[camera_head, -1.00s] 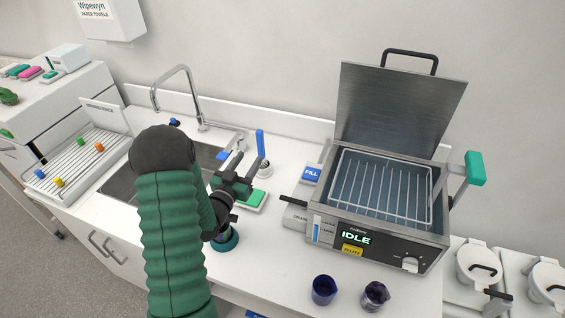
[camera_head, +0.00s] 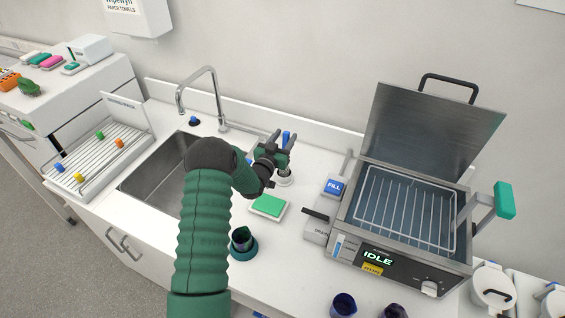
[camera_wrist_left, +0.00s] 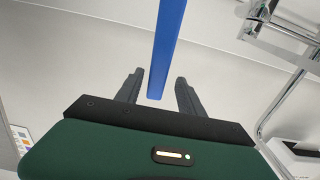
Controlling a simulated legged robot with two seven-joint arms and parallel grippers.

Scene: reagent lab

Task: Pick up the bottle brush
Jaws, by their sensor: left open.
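The bottle brush (camera_head: 286,137) shows as a blue handle standing upright in a small white holder (camera_head: 285,178) behind the sponge. Its lower part is hidden by my gripper and the holder. My left gripper (camera_head: 279,146) is open at the handle, pointing toward the wall. In the left wrist view the blue handle (camera_wrist_left: 168,45) rises between the two dark fingers of the gripper (camera_wrist_left: 158,90), with gaps on both sides. I cannot tell how deep the handle sits between them. My right gripper is not in view.
A green sponge (camera_head: 268,206) lies in front of the holder. A dark cup (camera_head: 241,240) stands nearer on the counter. The sink (camera_head: 150,188) and faucet (camera_head: 211,95) are left.

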